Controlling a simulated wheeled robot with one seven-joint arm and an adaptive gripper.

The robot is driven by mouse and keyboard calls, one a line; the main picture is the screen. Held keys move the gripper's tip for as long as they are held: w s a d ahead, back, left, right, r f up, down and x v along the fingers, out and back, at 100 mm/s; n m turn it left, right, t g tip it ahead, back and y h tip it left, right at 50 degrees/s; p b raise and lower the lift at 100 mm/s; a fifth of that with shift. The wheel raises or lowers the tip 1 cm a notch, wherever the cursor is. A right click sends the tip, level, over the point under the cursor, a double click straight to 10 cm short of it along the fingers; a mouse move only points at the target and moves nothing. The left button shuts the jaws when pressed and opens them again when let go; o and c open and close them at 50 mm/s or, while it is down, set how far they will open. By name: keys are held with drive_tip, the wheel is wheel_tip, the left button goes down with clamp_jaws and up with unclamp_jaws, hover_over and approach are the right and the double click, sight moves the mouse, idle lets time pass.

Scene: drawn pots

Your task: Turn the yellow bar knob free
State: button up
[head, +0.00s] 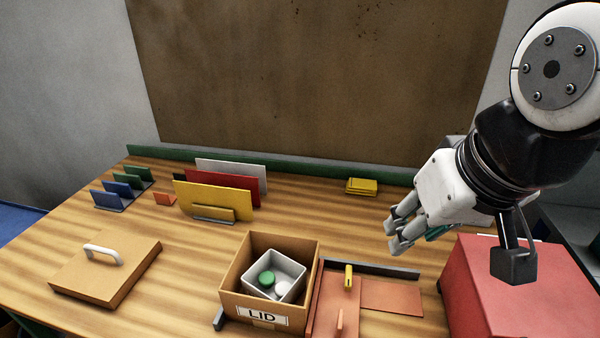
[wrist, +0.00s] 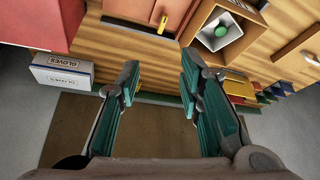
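The yellow bar knob (head: 348,275) stands on an orange-red panel (head: 370,300), right of the open cardboard box. In the head view the bar looks upright along the picture; it also shows near the top of the wrist view (wrist: 163,21). My gripper (head: 397,233) is in the air, up and to the right of the knob, touching nothing. In the wrist view the two teal-padded fingers of my gripper (wrist: 160,86) are wide apart with nothing between them. Whether the knob is locked cannot be told.
The cardboard box (head: 308,262) labelled LID holds a grey tray with a green and a white round piece. A red box (head: 500,275) stands at the right. A flat wooden lid (head: 135,275) with a white handle lies left. Coloured upright panels (head: 220,198) stand behind.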

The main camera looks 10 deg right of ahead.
drive_tip(key=w+f+m+g, duration=0.2)
drive_tip(key=w+f+g, duration=0.15)
drive_tip(key=w, duration=0.55)
drive_tip(key=m+g+p, duration=0.1)
drive_tip(key=g+p, duration=0.1)
approach(349, 273)
wheel_tip(349, 273, down, 9)
drive_tip(key=shift+s+r, duration=0.15)
drive_tip(key=shift+c, duration=0.3)
clamp_jaws()
